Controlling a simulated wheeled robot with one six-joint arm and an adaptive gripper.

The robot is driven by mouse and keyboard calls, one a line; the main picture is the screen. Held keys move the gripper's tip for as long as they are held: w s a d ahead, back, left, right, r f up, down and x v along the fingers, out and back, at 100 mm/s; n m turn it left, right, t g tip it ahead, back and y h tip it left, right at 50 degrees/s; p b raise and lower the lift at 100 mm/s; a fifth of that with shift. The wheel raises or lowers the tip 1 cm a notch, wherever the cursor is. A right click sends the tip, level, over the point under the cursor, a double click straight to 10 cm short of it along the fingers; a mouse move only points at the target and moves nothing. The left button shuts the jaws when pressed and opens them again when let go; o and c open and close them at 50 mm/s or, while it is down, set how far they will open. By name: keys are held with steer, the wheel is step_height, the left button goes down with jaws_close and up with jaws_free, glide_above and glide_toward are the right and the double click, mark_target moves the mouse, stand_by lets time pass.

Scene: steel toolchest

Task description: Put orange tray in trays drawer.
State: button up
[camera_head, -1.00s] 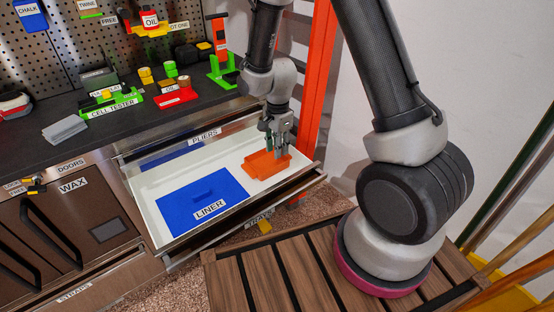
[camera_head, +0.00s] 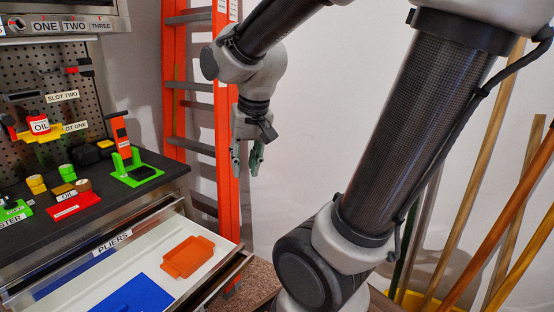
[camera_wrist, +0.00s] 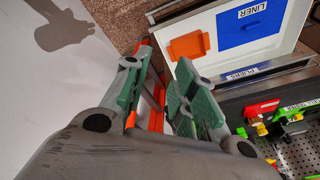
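The orange tray (camera_head: 188,256) lies flat inside the open white drawer (camera_head: 125,264), near its right end. It also shows in the wrist view (camera_wrist: 188,46), apart from my fingers. My gripper (camera_head: 247,168) is up in the air in front of the orange ladder, above and beyond the drawer's right end. It points down, and its fingers are spread with nothing between them, as the wrist view also shows (camera_wrist: 160,66). A PLIERS label (camera_head: 113,242) is on the steel face just above the open drawer. The open drawer's own front label is not readable now.
A blue liner (camera_head: 140,297) lies in the same drawer, left of the tray. The dark worktop (camera_head: 110,188) holds a red oil holder (camera_head: 75,205) and a green stand (camera_head: 137,170). An orange ladder (camera_head: 222,130) stands behind; poles (camera_head: 490,210) lean at the right.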

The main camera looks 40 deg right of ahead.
steer(key=s+d+r+n+t, duration=0.1)
steer(key=s+d+r+n, duration=0.1)
steer(key=s, duration=0.7)
steer(key=shift+d+r+n, duration=0.2)
steer(key=shift+r+n, duration=0.5)
steer(key=shift+n, duration=0.4)
